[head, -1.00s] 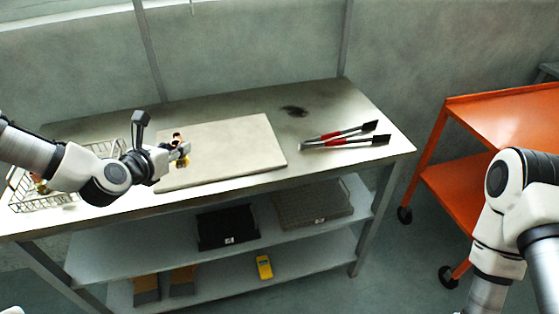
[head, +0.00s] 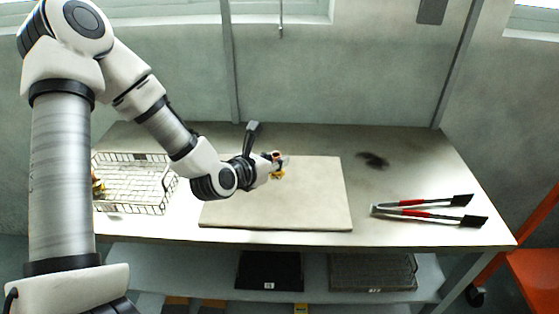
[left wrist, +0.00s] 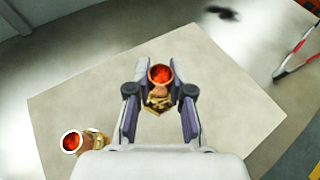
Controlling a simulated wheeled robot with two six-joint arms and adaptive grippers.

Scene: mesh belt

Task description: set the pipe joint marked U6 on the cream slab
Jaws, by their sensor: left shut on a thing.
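My left gripper (left wrist: 161,98) is shut on a brass-and-copper pipe joint (left wrist: 158,88) with an orange-red open end. The joint also shows at the fingertips in the head view (head: 277,174), over the cream slab (head: 300,212). I cannot tell whether it touches the slab. A second, similar pipe joint (left wrist: 95,140) shows at the lower left of the slab in the left wrist view; my arm seems to hide it in the head view. No U6 mark is readable on either joint. My right gripper is not in view.
A wire basket (head: 148,209) with a brass piece (head: 98,186) inside stands at the left of the table. Red-handled tongs (head: 430,213) lie at the right, near a dark stain (head: 373,159). The slab's right half is clear. An orange cart (head: 535,275) stands at far right.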

